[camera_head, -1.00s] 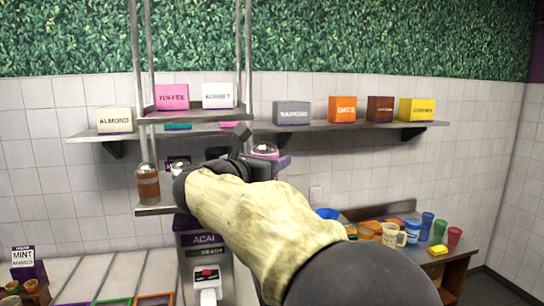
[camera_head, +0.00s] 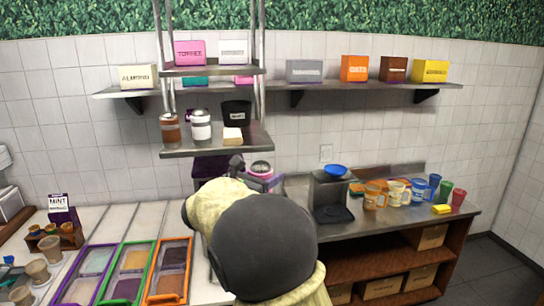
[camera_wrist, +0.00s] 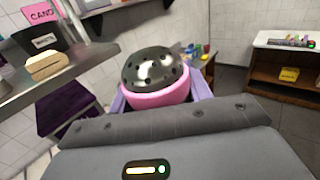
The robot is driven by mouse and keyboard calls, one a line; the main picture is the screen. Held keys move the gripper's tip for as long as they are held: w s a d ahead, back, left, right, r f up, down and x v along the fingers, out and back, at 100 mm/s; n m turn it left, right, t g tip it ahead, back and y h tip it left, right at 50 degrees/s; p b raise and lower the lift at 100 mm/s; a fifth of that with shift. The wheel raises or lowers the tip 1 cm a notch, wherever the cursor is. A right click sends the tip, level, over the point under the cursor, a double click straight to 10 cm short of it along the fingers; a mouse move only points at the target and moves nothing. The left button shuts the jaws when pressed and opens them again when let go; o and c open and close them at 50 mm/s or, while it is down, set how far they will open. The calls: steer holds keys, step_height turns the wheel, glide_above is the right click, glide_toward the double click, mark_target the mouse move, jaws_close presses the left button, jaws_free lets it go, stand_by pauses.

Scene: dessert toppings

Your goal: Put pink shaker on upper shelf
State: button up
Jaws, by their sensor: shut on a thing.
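My gripper (camera_wrist: 160,98) is shut on the pink shaker (camera_wrist: 158,97), its lavender fingers on either side of it. The shaker has a dark, shiny, perforated dome lid and a pink rim. Its lower body is hidden behind the gripper in the wrist view. In the head view the pink shaker (camera_head: 261,169) shows just beyond my arm, in front of and below the right end of the hanging rack's lower shelf (camera_head: 190,152). The rack's upper shelf (camera_head: 212,70) holds a pink toffee box (camera_head: 189,52) and a white box (camera_head: 234,52).
The lower rack shelf holds a brown shaker (camera_head: 170,129), a white shaker (camera_head: 200,125), a black container (camera_head: 236,113) and a tan block (camera_head: 233,136). A wall shelf (camera_head: 345,88) with boxes runs behind. Metal rack posts stand beside the shelves. Cups stand on the right counter (camera_head: 400,222).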

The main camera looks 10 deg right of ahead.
step_height(320, 180, down, 33)
steer(key=s+a+n+t+y+b, duration=0.2)
steer(key=n+t+y, duration=0.2)
steer(key=y, duration=0.1)
steer(key=s+d+f+n+y, duration=0.2)
steer(key=s+f+y, duration=0.1)
steer(key=f, duration=0.4)
steer(key=s+d+f+n+t+y+b, duration=0.1)
steer(key=s+f+n+y, duration=0.1)
steer(key=s+f, duration=0.3)
steer(key=s+d+f+n+t+y+b, duration=0.1)
steer(key=s+d+f+y, duration=0.1)
steer(key=f, duration=0.9)
steer(key=shift+s+d+n+y, duration=0.3)
steer(key=shift+s+n+y, duration=0.1)
steer(key=shift+s+y, duration=0.55)
steer(key=shift+s+f, duration=0.1)
steer(key=shift+s, duration=0.1)
